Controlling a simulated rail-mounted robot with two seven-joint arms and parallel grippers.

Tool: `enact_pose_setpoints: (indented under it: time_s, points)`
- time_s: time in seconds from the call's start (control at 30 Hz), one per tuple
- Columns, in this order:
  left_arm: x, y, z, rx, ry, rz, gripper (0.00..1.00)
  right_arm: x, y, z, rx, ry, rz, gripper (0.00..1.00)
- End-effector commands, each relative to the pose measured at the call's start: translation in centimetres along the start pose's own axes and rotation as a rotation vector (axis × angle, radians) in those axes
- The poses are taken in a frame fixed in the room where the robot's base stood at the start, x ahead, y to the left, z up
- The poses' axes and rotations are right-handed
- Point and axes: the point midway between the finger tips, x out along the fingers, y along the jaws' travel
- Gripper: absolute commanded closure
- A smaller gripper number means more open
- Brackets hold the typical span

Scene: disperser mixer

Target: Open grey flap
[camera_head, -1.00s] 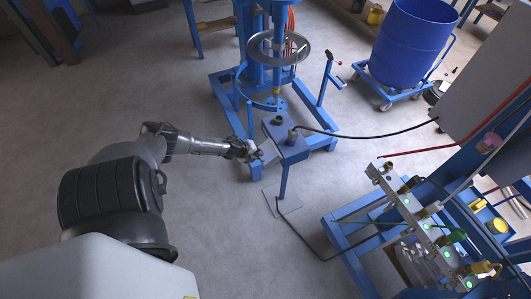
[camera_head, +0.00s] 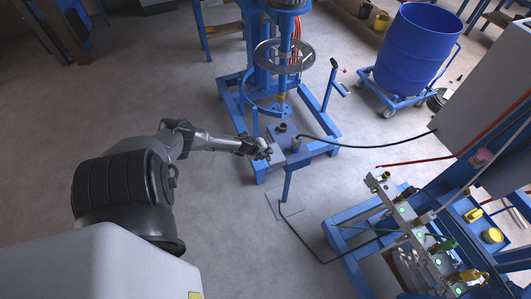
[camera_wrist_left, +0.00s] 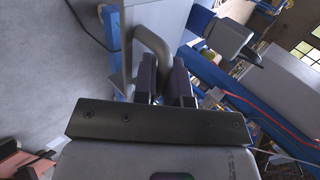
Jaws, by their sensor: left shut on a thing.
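My left gripper (camera_head: 266,153) reaches in from the left and is at the flap. In the left wrist view, my gripper's two dark fingers (camera_wrist_left: 163,82) are shut on a bent grey handle (camera_wrist_left: 154,42), which rises between them. A flat grey panel (camera_wrist_left: 122,45) stands edge-on beside the handle. How far the flap is swung is hard to tell. My right gripper is not in view.
The blue mixer stand with a handwheel (camera_head: 284,57) is behind the box. A black hose (camera_head: 375,144) runs right from the box. A control panel with green lights (camera_head: 413,228) stands front right, and a blue drum (camera_head: 415,48) at the back right. Floor at left is clear.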

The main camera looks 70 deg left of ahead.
Motion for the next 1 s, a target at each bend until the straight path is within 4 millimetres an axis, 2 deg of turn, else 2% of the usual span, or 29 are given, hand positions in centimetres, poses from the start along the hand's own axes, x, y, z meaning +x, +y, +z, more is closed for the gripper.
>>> enact_pose_setpoints:
  time_s: [0.2, 0.67, 0.7, 0.9, 1.0]
  points:
    - [0.03, -0.63, 0.03, -0.009, -0.002, -0.004, 1.00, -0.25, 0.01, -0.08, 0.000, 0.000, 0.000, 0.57]
    - [0.07, -0.65, 0.03, -0.010, -0.002, -0.003, 1.00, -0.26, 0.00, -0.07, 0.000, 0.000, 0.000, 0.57]
    - [0.06, -0.65, 0.03, -0.010, -0.002, -0.003, 0.84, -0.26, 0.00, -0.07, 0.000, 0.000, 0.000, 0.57]
    - [0.05, -0.58, 0.02, -0.006, -0.001, -0.002, 0.65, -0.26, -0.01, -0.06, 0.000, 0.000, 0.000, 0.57]
    - [0.04, -0.54, 0.02, -0.005, -0.001, -0.001, 0.64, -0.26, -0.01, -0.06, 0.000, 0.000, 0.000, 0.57]
